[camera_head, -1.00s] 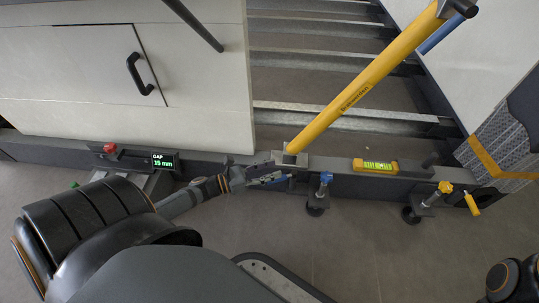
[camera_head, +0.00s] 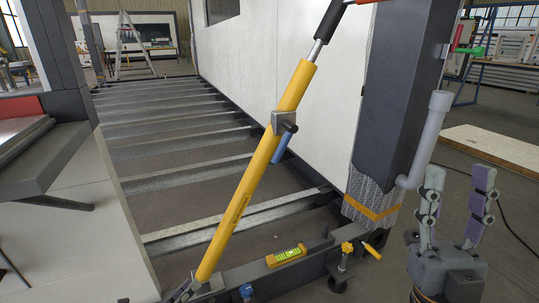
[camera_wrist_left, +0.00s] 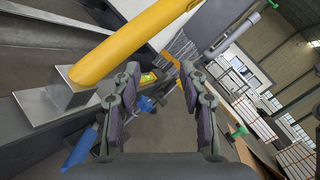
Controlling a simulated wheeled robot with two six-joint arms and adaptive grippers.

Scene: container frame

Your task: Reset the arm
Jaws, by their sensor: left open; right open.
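My left gripper (camera_head: 184,290) shows only in part at the bottom edge of the head view, beside the foot of the yellow prop (camera_head: 250,182). In the left wrist view my left gripper (camera_wrist_left: 162,78) is open, with nothing between its fingers. There the yellow prop (camera_wrist_left: 125,40) slants past at the upper left, apart from the fingers. My right gripper (camera_head: 456,205) is open and empty at the lower right of the head view, its fingers pointing up.
A yellow spirit level (camera_head: 287,256) lies on the dark floor beam. A dark post (camera_head: 400,95) with a grey pipe (camera_head: 425,140) stands left of my right gripper. Metal cross beams (camera_head: 190,177) span the floor behind the prop. A wooden board (camera_head: 495,148) lies at the right.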

